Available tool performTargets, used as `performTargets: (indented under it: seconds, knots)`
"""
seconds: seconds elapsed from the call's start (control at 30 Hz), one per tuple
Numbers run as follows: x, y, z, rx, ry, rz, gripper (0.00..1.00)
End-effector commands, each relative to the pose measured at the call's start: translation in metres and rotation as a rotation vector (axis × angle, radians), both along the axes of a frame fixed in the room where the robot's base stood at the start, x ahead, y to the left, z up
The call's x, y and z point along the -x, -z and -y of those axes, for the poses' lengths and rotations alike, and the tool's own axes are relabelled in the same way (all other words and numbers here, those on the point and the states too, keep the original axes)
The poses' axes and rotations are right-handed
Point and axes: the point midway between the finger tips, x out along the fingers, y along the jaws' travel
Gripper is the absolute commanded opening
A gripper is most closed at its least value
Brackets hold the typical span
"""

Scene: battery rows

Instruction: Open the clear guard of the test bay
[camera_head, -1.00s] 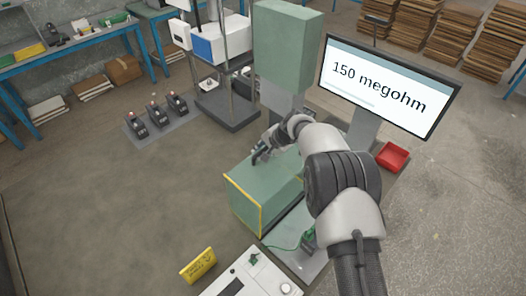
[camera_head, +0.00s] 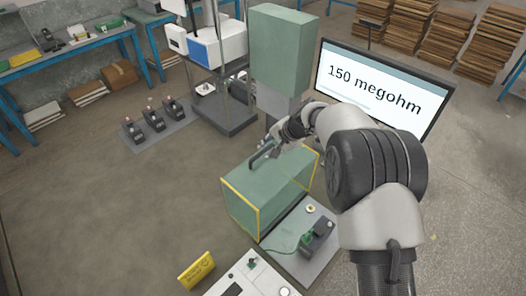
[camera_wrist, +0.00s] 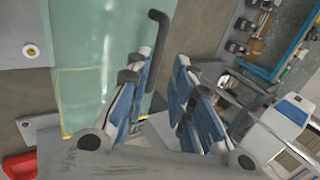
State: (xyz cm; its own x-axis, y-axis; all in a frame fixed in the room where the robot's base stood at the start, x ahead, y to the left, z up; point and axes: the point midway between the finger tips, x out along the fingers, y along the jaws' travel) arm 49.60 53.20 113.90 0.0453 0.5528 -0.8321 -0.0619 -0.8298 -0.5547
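The clear guard (camera_head: 243,207) is a greenish see-through box with yellow edges, beside a grey plate on the floor area below the green column. A dark bar handle (camera_head: 262,156) stands on its top. My gripper (camera_head: 281,137) is just behind and right of the handle, above the guard. In the wrist view the guard (camera_wrist: 98,35) fills the left and its handle (camera_wrist: 161,32) runs along the inner side of the left finger. My gripper's blue-padded fingers (camera_wrist: 163,72) are apart. Whether they touch the handle, I cannot tell.
A screen (camera_head: 380,88) reading "150 megohm" stands behind right. A device with a green wire (camera_head: 317,236) sits on the grey plate (camera_head: 290,262). A yellow sign (camera_head: 196,270) and white panel (camera_head: 250,277) are in front. Several small devices (camera_head: 153,117) stand left; floor between is clear.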

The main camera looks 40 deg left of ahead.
Motion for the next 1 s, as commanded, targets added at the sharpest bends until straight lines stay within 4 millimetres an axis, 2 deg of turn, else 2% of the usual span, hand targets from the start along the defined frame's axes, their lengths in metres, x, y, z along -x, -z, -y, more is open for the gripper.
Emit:
performTargets:
  seconds: [0.1, 0.27, 0.87, 0.97, 1.0]
  knots:
    - [0.001, -0.016, 0.01, -0.001, 0.0, 0.001, 0.21]
    - [0.002, -0.026, 0.017, 0.0, -0.002, 0.001, 0.21]
    - [0.001, -0.029, 0.019, 0.0, -0.001, 0.002, 0.21]
    - [-0.004, -0.039, 0.032, 0.004, 0.0, 0.018, 0.21]
    - [-0.006, -0.047, 0.043, 0.009, 0.0, 0.028, 0.21]
